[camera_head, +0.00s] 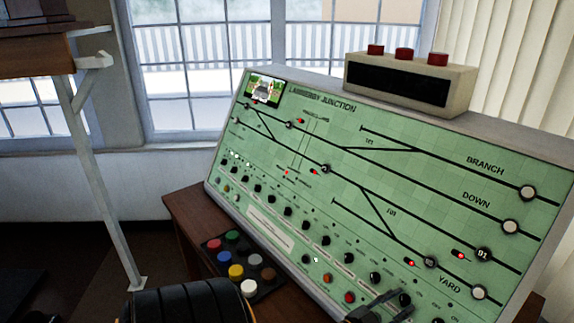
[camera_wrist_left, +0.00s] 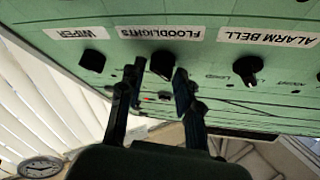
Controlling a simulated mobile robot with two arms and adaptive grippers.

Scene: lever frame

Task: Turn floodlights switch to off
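The floodlights switch (camera_wrist_left: 162,64) is a black rotary knob beside its white FLOODLIGHTS label (camera_wrist_left: 162,32), upside down in the left wrist view. My left gripper (camera_wrist_left: 158,76) is open, with one finger on each side of this knob in that view. I cannot tell if the fingers touch it. In the head view my left gripper (camera_head: 392,303) is at the lower right of the green panel (camera_head: 300,215), by the lower knobs. Labels there are too small to read. The right gripper is not in view.
The alarm bell knob (camera_wrist_left: 248,69) and wiper knob (camera_wrist_left: 92,60) flank the floodlights switch. A box with red buttons (camera_head: 410,82) stands on top of the panel. A pad of coloured buttons (camera_head: 268,290) lies in front. A pale post (camera_head: 100,180) stands at left.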

